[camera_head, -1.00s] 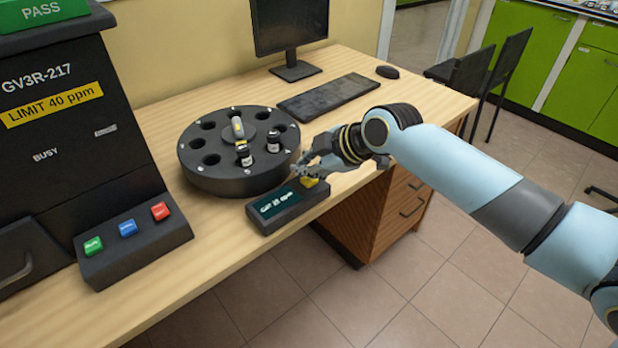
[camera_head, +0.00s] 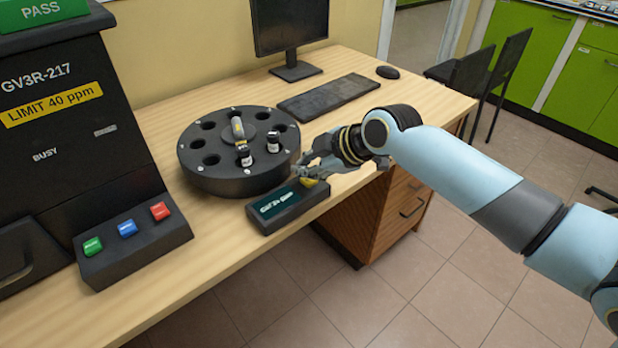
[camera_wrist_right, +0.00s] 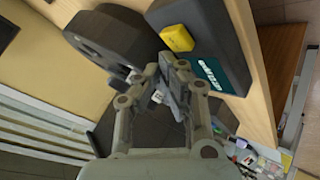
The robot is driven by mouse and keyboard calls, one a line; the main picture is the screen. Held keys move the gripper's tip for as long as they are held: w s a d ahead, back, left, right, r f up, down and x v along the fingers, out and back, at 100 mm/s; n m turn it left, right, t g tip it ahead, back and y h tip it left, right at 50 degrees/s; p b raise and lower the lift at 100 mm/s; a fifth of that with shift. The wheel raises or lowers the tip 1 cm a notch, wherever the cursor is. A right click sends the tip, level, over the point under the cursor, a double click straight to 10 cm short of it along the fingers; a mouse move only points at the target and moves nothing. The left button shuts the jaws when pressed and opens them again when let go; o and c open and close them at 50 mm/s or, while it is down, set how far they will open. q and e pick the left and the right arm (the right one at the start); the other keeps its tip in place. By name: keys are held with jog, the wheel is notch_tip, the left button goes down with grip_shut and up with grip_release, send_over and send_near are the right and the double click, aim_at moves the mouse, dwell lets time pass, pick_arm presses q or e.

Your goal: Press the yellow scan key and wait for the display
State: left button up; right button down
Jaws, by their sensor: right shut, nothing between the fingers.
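The dark scanner box (camera_head: 276,218) sits near the front edge of the wooden desk. Its teal display (camera_head: 277,203) is lit with white text that is too small to read surely. The yellow key (camera_head: 308,182) is at the box's right end, partly covered by my gripper in the head view. It shows fully in the right wrist view (camera_wrist_right: 177,38). My right gripper (camera_head: 302,171) is shut and empty, close by the key; in the wrist view its fingertips (camera_wrist_right: 172,68) appear beside the key, apart from it. My left gripper is not in view.
A round black carousel (camera_head: 225,184) with several holes and a few vials stands just behind the scanner. A dark analyser (camera_head: 80,150) with green, blue and red buttons is at left. A keyboard (camera_head: 328,97) and monitor stand behind.

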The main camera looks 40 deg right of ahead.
aim_at(307, 180)
jog(key=shift+f, duration=0.35)
jog(key=shift+f+b, duration=0.45)
jog(key=shift+f, duration=0.1)
dwell(0.5)
jog(key=shift+r, duration=0.15)
jog(key=shift+r+p, duration=0.85)
notch_tip(307, 180, up, 5)
jog(key=p, duration=0.4)
jog(key=shift+r+p, duration=0.1)
jog(key=shift+p, duration=0.3)
dwell(0.4)
